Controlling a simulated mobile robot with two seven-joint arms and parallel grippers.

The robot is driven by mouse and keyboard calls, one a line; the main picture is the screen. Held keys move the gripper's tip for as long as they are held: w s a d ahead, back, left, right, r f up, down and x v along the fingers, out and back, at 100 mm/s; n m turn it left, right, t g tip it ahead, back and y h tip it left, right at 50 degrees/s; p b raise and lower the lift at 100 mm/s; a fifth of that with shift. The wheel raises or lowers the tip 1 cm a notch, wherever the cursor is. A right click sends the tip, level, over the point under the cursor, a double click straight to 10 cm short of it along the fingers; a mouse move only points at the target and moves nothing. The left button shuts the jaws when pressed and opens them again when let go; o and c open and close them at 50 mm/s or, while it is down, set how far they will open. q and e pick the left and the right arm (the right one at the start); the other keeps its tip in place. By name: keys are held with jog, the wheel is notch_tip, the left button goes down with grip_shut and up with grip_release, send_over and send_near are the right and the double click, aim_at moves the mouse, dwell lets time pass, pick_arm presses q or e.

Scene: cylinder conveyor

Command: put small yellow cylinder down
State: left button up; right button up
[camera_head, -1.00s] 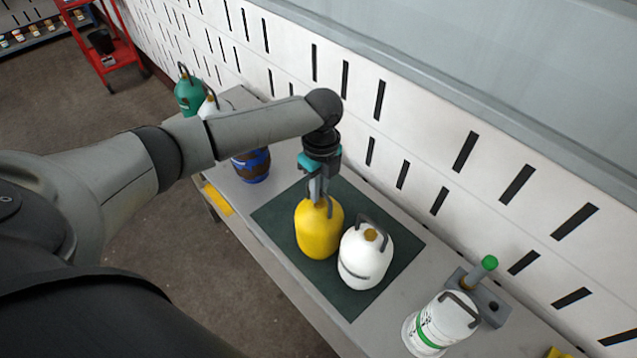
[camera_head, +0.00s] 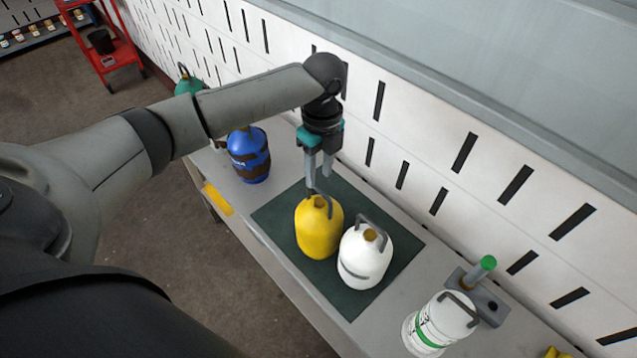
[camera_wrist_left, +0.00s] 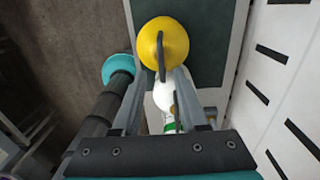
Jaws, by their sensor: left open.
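The small yellow cylinder (camera_head: 318,232) stands upright on the dark green mat (camera_head: 345,300) on the bench, next to a white cylinder (camera_head: 365,258). Its grey handle is on top. My left gripper (camera_head: 319,186) is open just above the yellow cylinder, its fingertips near the handle. In the left wrist view the yellow cylinder (camera_wrist_left: 163,42) shows beyond the fingers, with its handle roughly in line with the gap between them. Whether a finger touches the handle is hard to tell. My right gripper is not in view.
A blue cylinder (camera_head: 249,158) stands at the left of the bench, with a green one (camera_head: 187,82) partly hidden behind my arm. A white-green cylinder (camera_head: 440,322) and a grey holder with a green-topped part (camera_head: 484,268) are at the right. The slotted wall (camera_head: 420,120) runs behind.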

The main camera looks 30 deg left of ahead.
pick_arm(q)
jog(key=shift+w+r, duration=0.1)
jog(key=shift+r, duration=2.7)
jog(key=shift+d, duration=0.1)
